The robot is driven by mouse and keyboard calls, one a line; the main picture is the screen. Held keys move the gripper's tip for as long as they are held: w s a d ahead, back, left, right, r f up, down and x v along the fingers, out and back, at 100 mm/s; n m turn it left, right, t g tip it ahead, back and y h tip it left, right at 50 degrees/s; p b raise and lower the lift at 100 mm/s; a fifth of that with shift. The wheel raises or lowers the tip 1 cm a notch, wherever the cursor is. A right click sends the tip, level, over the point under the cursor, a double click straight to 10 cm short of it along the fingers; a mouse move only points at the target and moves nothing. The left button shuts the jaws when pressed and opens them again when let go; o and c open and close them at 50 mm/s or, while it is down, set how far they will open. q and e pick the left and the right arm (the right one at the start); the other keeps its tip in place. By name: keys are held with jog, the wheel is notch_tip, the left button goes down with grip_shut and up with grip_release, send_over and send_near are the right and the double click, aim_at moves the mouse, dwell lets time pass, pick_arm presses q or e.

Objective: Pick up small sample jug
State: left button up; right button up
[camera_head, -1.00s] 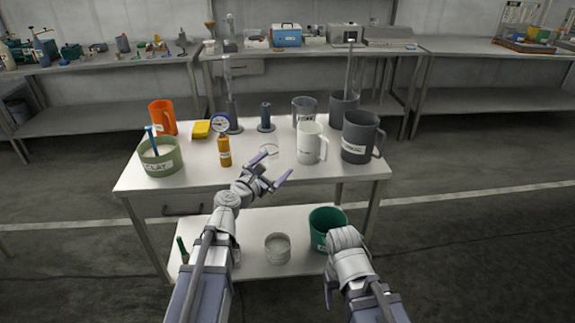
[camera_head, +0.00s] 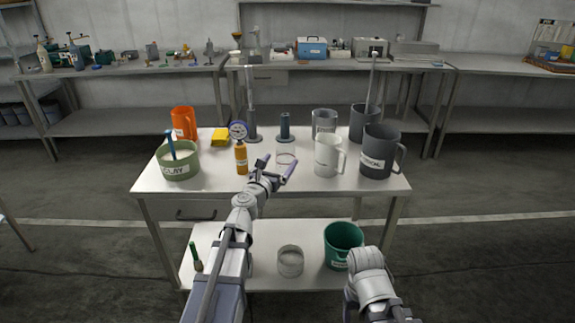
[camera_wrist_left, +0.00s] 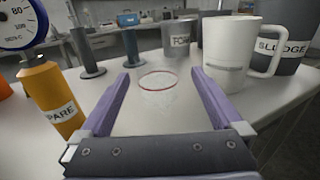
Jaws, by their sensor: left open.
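A white jug (camera_head: 328,156) with its handle on the right stands near the front right of the table; it fits a small sample jug, though its label is not readable. It also shows in the left wrist view (camera_wrist_left: 228,55), just beyond and right of the right finger. My left gripper (camera_head: 279,168) is open and empty over the table's front part, left of the white jug and apart from it. In the left wrist view its two purple fingers (camera_wrist_left: 163,80) point at a thin clear dish with a red rim (camera_wrist_left: 158,81). My right gripper does not show; only its arm does.
A dark grey SLUDGE jug (camera_head: 379,150) stands close right of the white jug, a grey jug (camera_head: 325,121) behind it. An orange bottle (camera_head: 241,158) and green CLAY tub (camera_head: 178,163) stand left. A green bucket (camera_head: 343,243) is on the lower shelf.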

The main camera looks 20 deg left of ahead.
aim_at(285, 156)
pick_arm(q)
jog(key=w, duration=0.2)
jog(key=w+d, duration=0.1)
jog(key=w, duration=0.2)
jog(key=shift+r, duration=0.15)
jog(key=shift+s, duration=0.1)
jog(key=c, duration=1.2)
